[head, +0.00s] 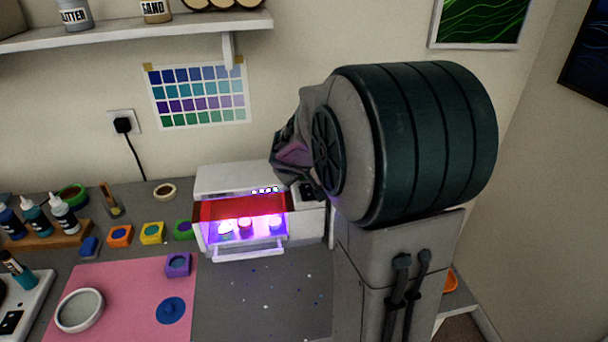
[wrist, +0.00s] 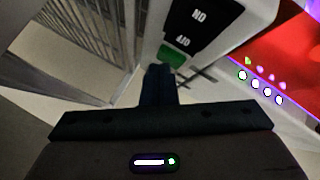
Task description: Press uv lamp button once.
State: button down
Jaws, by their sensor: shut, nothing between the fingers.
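The UV lamp (head: 238,178) is a white box with a red window at the back of the counter. Its inside glows purple over several small items, and a row of small white lights shows on its top. In the wrist view its black panel (wrist: 205,18) carries ON and OFF markings, with a green button (wrist: 172,57) at the near end. My gripper (wrist: 158,72) is shut and empty, its tips right by the green button. I cannot tell whether they touch it. In the head view my arm hides the gripper tips and most of the lamp's right end.
A pink mat (head: 120,295) with a white round dish (head: 80,310) lies at the front left. Small coloured moulds and a wooden bottle rack (head: 50,240) stand left of the lamp. The grey counter (head: 270,300) in front of the lamp is mostly clear. A shelf (head: 130,32) hangs above.

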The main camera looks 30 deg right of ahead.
aim_at(303, 178)
jog(key=shift+r+p, duration=0.6)
jog(key=shift+r, duration=0.2)
notch_tip(303, 178, up, 5)
jog(key=p, duration=0.4)
jog(key=shift+r, duration=0.1)
dwell(0.7)
